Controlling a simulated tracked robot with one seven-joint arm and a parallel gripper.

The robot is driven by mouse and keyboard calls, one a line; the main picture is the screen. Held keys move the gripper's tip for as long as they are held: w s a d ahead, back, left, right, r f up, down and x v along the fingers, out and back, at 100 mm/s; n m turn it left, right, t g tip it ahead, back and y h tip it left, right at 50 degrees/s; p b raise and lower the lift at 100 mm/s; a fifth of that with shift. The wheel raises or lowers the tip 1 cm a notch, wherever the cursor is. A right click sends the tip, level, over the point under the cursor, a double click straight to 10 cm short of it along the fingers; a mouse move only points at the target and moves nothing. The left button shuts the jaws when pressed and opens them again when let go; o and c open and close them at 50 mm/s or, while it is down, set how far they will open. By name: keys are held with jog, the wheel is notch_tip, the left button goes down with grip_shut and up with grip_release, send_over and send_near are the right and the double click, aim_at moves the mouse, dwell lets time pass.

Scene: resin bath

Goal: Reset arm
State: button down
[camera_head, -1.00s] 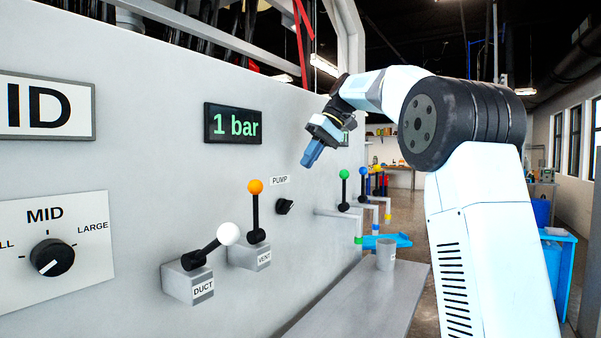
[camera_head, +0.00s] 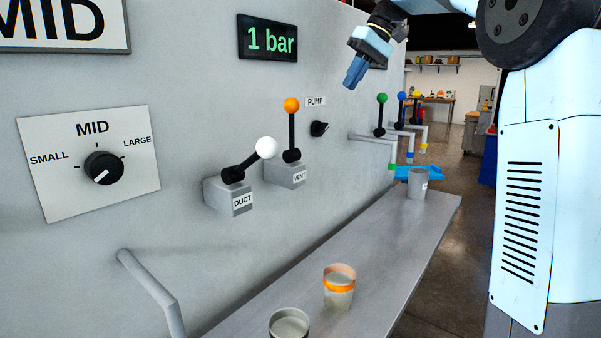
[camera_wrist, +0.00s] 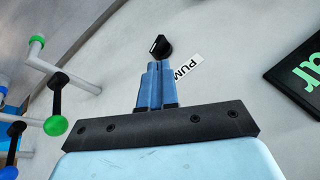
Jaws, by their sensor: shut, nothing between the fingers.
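My gripper (camera_head: 354,78) hangs in the air in front of the grey panel, right of the 1 bar display (camera_head: 268,39) and above the PUMP knob (camera_head: 319,129). It points down and a little left. In the wrist view my gripper (camera_wrist: 155,68) has its two blue fingers together with nothing between them. The black PUMP knob (camera_wrist: 160,46) shows just beyond the fingertips there; they look apart from it, though the gap is hard to judge.
The DUCT lever (camera_head: 266,148) leans right and the orange VENT lever (camera_head: 291,106) stands upright. A dial (camera_head: 104,167) is at left. Several coloured valves, including a green one (camera_head: 382,98), stand beyond. A shelf (camera_head: 385,255) below holds an orange-banded cup (camera_head: 340,290) and grey cups (camera_head: 418,184).

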jog(key=s+d+f+m+t+h, duration=0.1)
jog(key=s+d+f+h, duration=0.1)
jog(key=s+f, duration=0.6)
jog(key=s+d+f+m+t+h, duration=0.1)
jog(key=s+d+f, duration=0.3)
jog(key=s+f, duration=0.4)
jog(key=s+d+f+m+t+h, duration=0.2)
jog(key=s+f, duration=0.6)
jog(key=s, duration=0.8)
jog(key=shift+d+f+m+t+h, duration=0.3)
jog(key=shift+d+m+t, duration=0.4)
jog(key=shift+d, duration=0.1)
jog(key=shift+s, duration=0.1)
